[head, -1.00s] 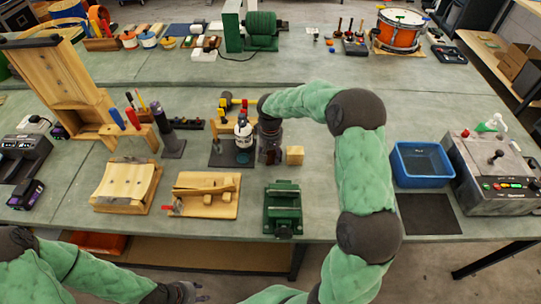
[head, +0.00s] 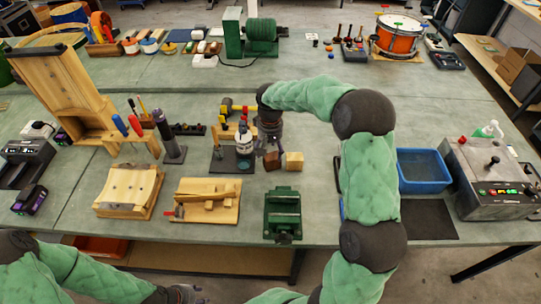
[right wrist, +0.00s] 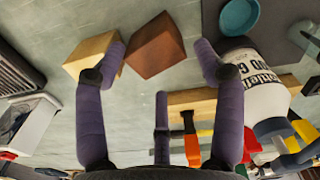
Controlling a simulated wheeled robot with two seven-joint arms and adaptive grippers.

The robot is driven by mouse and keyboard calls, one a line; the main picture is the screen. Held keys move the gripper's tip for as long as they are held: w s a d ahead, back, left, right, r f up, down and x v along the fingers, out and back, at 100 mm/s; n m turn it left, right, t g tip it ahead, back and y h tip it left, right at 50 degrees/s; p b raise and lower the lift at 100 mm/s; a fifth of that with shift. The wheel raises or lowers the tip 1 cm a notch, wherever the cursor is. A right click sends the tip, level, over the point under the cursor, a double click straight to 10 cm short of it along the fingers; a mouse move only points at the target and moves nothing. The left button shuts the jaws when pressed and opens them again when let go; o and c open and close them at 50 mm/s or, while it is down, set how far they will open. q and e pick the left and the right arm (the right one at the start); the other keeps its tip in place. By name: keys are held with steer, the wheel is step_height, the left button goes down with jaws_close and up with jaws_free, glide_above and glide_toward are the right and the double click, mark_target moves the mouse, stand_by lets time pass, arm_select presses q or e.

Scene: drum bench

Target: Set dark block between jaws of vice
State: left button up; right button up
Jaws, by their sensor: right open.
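The dark block (head: 272,161), reddish brown, stands on the bench directly left of a pale wooden block (head: 294,161). My right gripper (head: 268,146) is just behind and above it. In the right wrist view the dark block (right wrist: 155,45) lies ahead, between the spread fingers of the open, empty right gripper (right wrist: 160,60); the pale block (right wrist: 95,53) is partly behind the left finger. The green vice (head: 283,207) stands near the bench's front edge, in front of the blocks; I see no block in its jaws. My left gripper (head: 182,294) is low at the bottom edge, its fingers unclear.
A white glue bottle (head: 244,143) on a dark plate (head: 232,162) stands close left of my right gripper. A wooden board with a plane (head: 208,202) is left of the vice. A blue bin (head: 424,172) stands right of my right arm. Bench between blocks and vice is clear.

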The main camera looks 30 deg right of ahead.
mark_target(270, 157)
steer(key=shift+r+p, duration=0.55)
steer(key=shift+r, duration=2.15)
